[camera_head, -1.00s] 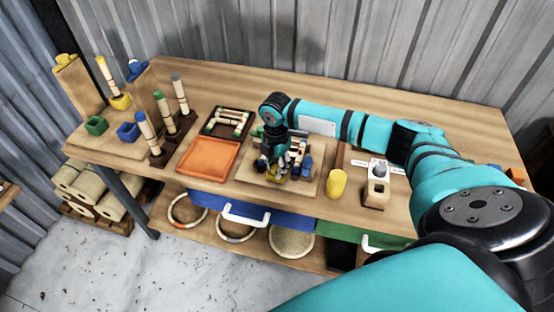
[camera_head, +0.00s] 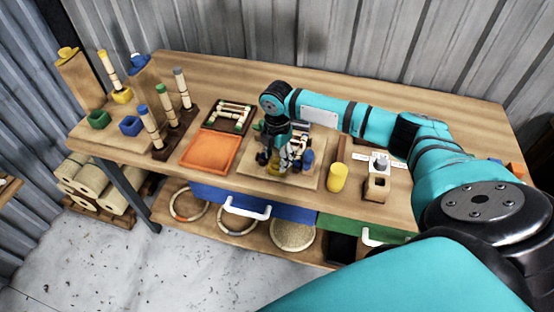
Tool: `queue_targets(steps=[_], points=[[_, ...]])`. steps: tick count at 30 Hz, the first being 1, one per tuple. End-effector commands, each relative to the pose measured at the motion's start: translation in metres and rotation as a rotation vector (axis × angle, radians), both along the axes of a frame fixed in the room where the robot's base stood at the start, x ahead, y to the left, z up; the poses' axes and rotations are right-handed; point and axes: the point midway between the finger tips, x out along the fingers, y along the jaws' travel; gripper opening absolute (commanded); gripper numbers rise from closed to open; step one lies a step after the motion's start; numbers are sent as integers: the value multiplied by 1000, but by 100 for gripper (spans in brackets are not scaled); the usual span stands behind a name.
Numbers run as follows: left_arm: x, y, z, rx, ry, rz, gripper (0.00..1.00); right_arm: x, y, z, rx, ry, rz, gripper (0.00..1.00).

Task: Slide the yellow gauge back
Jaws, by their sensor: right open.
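My right arm comes in from the right, and its gripper (camera_head: 271,162) points down over the wooden board (camera_head: 304,181) at the middle of the table. The fingers are open and low, close to the fixture on the board. A small yellow piece (camera_head: 273,169), which looks like the yellow gauge, shows at the fingertips; whether they touch it I cannot tell. A blue piece (camera_head: 307,158) and pale rattan parts (camera_head: 294,151) stand just right of the gripper. The gripper hides part of the fixture. My left gripper is out of view.
A yellow cylinder (camera_head: 337,178) stands right of the board, beside a wooden block (camera_head: 376,187). An orange tray (camera_head: 209,152) and a dark tray of rattan pieces (camera_head: 229,117) lie to the left. Upright rattan sticks (camera_head: 165,104) stand farther left. The table's back strip is clear.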

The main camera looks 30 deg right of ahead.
Motion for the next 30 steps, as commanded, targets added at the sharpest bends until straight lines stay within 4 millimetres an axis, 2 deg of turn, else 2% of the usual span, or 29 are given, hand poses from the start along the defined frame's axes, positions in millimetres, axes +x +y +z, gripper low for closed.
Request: queue_targets(steps=[6,13,19,30], points=[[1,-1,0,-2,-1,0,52,1,0,48,0,-3,2,52],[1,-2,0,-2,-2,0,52,1,2,88,0,0,2,52],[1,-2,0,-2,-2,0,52,0,1,101,0,2,2,52],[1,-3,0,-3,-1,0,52,0,2,102,-1,3,2,52]])
